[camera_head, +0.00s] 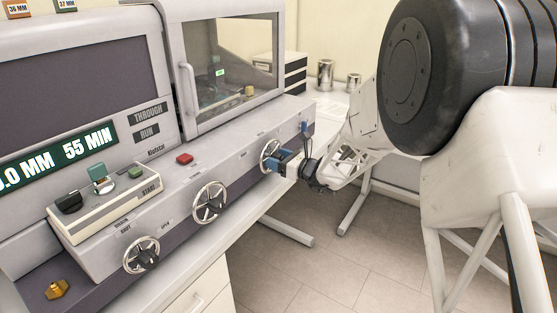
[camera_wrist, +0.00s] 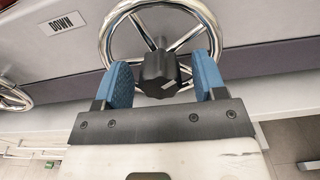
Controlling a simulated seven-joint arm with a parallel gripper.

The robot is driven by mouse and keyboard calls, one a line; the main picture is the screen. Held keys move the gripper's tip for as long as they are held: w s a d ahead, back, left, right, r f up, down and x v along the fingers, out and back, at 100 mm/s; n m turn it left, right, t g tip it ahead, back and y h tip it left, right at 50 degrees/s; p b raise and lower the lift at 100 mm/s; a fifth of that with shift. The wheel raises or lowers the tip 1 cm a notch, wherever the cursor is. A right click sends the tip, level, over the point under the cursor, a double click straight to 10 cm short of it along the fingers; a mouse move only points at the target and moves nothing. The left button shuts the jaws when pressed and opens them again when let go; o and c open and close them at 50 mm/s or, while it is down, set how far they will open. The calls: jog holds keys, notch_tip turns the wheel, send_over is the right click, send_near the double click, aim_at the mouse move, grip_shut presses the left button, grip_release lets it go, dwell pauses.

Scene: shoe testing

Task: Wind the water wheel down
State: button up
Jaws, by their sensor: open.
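Several chrome hand wheels with black hubs sit along the machine's front panel: a left one (camera_head: 141,255), a middle one (camera_head: 210,203) and a right one (camera_head: 266,151). I cannot read which is labelled water. My gripper (camera_head: 283,162) is at the right wheel. In the wrist view its two blue fingers (camera_wrist: 163,62) are open, one on each side of the black hub (camera_wrist: 160,74), with gaps between. The wheel's chrome rim (camera_wrist: 108,32) rises beyond the fingertips. A "DOWN" label (camera_wrist: 67,23) is on the panel left of this wheel.
A red button (camera_head: 184,159) is on the ledge above the wheels. A control box (camera_head: 105,203) with a green button stands at left. A glass-doored cabinet (camera_head: 222,70) is above. Part of the neighbouring wheel (camera_wrist: 12,98) shows at the wrist view's left edge. Open floor lies at right.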

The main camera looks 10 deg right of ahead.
jog(key=c, duration=0.9)
jog(key=shift+n, duration=0.5)
jog(key=n, duration=0.4)
jog(key=shift+n, duration=0.3)
jog(key=n, duration=0.5)
jog(key=o, duration=0.9)
